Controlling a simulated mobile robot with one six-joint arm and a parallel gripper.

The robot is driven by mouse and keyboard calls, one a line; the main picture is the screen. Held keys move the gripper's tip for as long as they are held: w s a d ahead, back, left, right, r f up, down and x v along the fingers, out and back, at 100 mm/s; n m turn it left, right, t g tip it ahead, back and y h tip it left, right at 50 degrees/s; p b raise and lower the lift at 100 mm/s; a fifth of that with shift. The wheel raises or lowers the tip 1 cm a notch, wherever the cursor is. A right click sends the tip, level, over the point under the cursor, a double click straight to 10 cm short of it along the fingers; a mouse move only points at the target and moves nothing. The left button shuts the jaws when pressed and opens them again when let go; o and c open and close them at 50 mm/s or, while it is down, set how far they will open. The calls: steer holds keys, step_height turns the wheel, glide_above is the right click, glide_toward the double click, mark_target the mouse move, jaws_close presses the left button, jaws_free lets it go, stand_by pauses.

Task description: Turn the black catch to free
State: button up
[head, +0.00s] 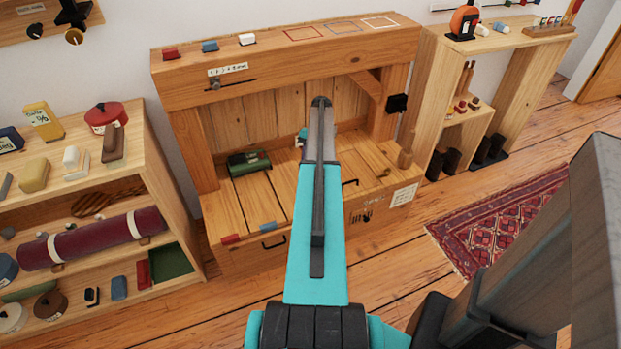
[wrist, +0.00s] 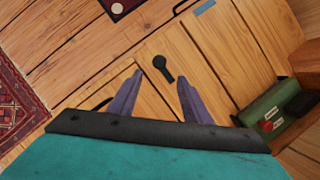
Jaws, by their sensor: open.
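The black catch (wrist: 162,66) shows in the wrist view as a small dark piece with a round end and a short narrow arm. It lies on the wooden planks of the bench, its arm pointing down and slightly right. My gripper (wrist: 159,82) is open and empty, with its two purple-grey fingers spread. The catch shows between and just beyond the fingertips; I see no contact. In the head view my teal arm reaches over the bench (head: 240,201) and hides the catch and most of my gripper.
A green box-like object (wrist: 270,112) sits right of my fingers in the wrist view, and also on the bench's left side in the head view (head: 248,163). A wooden shelf (head: 178,231) stands left.

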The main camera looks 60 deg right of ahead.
steer(key=v, duration=0.3)
steer(key=shift+d+r, duration=0.1)
steer(key=shift+w, duration=0.1)
stand_by(0.4)
